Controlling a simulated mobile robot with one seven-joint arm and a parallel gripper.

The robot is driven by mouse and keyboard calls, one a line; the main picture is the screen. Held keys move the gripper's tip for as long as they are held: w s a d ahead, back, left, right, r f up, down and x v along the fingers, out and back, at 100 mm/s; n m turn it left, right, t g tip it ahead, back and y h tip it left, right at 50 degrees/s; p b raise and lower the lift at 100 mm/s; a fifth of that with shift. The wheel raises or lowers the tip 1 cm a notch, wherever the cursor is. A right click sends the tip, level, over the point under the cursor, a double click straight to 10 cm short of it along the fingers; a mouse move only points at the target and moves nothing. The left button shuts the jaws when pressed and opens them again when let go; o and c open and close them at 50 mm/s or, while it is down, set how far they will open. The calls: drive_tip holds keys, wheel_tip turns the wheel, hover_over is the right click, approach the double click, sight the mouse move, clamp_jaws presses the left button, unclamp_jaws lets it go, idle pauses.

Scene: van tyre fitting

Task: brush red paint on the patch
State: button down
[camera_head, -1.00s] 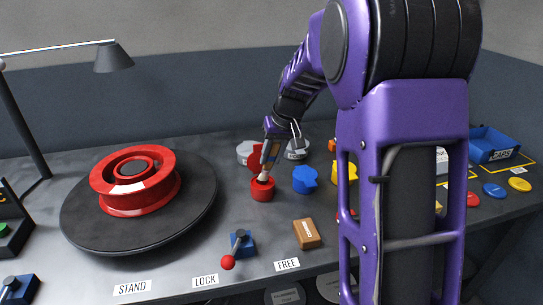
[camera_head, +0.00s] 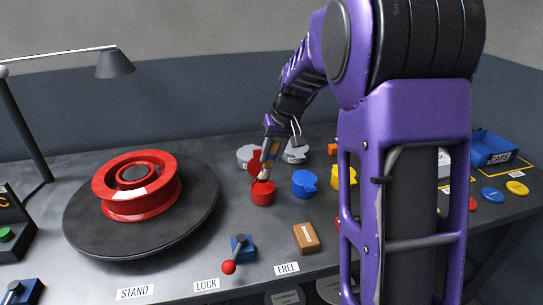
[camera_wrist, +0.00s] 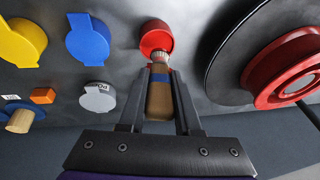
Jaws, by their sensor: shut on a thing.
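A red wheel rim (camera_head: 165,192) lies on a round black turntable (camera_head: 95,235), with a pale patch (camera_head: 132,191) on its near side. My gripper (camera_head: 270,143) is shut on a brush (camera_head: 269,160). In the wrist view my gripper (camera_wrist: 160,90) has the brown handle of the brush (camera_wrist: 160,98), with its blue band, between its fingers. The brush is tilted, its head at the mouth of the red paint pot (camera_head: 262,194). The red pot (camera_wrist: 156,34) hides the bristle tip in the wrist view. The pot's red lid stands up behind it.
Blue (camera_head: 304,184), yellow (camera_head: 347,178) and grey (camera_head: 247,156) pots stand close by. A lever with a red ball (camera_head: 229,267) and a wooden block (camera_head: 306,238) are in front. A lamp (camera_head: 115,63) hangs behind the turntable. My arm hides part of the right side.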

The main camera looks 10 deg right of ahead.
drive_tip(key=shift+r+p, duration=1.5)
drive_tip(key=shift+r, duration=0.85)
